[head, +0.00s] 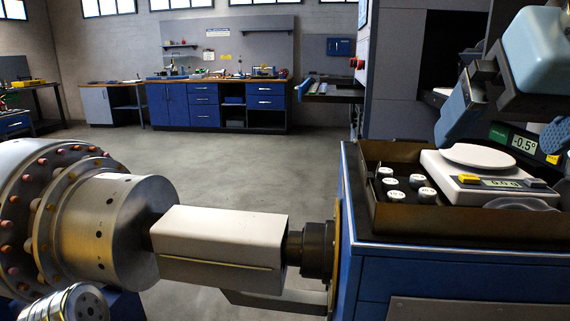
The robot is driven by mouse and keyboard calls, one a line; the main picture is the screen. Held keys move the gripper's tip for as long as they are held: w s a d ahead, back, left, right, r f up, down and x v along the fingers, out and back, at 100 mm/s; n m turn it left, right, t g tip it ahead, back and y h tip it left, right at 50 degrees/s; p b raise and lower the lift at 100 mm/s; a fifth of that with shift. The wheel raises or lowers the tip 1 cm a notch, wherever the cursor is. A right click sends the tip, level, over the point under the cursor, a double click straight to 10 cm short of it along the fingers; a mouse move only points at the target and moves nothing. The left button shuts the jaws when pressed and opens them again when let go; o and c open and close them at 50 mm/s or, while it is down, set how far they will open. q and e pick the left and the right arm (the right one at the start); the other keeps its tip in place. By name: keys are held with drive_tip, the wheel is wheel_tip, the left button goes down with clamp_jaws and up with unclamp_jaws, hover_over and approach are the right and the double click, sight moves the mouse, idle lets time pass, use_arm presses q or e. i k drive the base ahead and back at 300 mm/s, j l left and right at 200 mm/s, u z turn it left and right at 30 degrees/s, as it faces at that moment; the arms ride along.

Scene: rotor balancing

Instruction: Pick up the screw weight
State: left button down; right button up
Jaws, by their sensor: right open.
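Several small screw weights (390,184) with white, marked tops stand upright in the left part of a dark tray (480,222) on the blue cabinet. Another screw weight (427,195) stands at the right of this group. The markings are too small to read surely. My right gripper (497,143) is open and empty, its blue fingers spread above the back right of the tray, above and to the right of the weights and apart from them. My left gripper is not in view.
A white scale (478,192) with a round pan stands in the tray beside the weights, its display near zero. Behind it a green-lit display (524,144) reads -0.5°. The rotor (220,236) lies left of the blue cabinet (440,272). Open floor lies behind.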

sight(387, 184)
drive_tip(key=k+j, duration=0.15)
drive_tip(key=k, duration=0.3)
drive_tip(key=k+j, duration=0.2)
drive_tip(key=k, duration=0.25)
